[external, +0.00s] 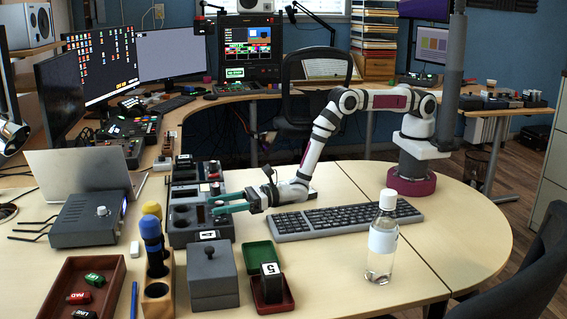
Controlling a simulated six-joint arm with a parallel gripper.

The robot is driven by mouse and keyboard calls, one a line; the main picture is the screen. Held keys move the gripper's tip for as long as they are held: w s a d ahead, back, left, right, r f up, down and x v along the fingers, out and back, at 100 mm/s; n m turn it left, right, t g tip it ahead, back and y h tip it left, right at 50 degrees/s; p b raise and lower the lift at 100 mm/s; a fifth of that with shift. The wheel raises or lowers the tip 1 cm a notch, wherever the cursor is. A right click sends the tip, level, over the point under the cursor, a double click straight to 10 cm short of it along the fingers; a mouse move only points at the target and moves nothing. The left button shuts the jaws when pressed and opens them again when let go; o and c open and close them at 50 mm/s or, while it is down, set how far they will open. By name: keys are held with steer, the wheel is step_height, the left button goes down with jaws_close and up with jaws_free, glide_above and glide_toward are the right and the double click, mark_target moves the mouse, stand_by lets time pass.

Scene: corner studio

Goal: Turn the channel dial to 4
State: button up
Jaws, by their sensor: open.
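My gripper (217,204) has two teal fingers, spread apart and pointing left, over or beside the row of dark grey console modules (201,229). Nothing shows between the fingers. A dark grey box (85,222) with several black rods at its left stands on the table at the left. A light round knob (102,211) is on its front, apart from my gripper; it may be the channel dial, but its setting is too small to read. Small knobs also show on the console modules. I cannot tell for certain which one is the channel dial.
A keyboard (346,219) and a clear bottle (382,245) stand right of my gripper. A lidded grey box (212,277), a red tray (272,297) with a block marked 5, and a wooden holder (157,291) are in front. A laptop (78,173) stands behind the knobbed box.

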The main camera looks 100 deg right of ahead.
steer(key=shift+w, duration=0.15)
jaws_close()
steer(key=shift+a+r+m+h, duration=0.1)
steer(key=shift+a+m+h, duration=0.1)
steer(key=shift+m+h, duration=0.7)
steer(key=shift+d+m+h, duration=0.15)
steer(key=shift+m+h, duration=0.45)
steer(key=shift+h, duration=0.9)
jaws_free()
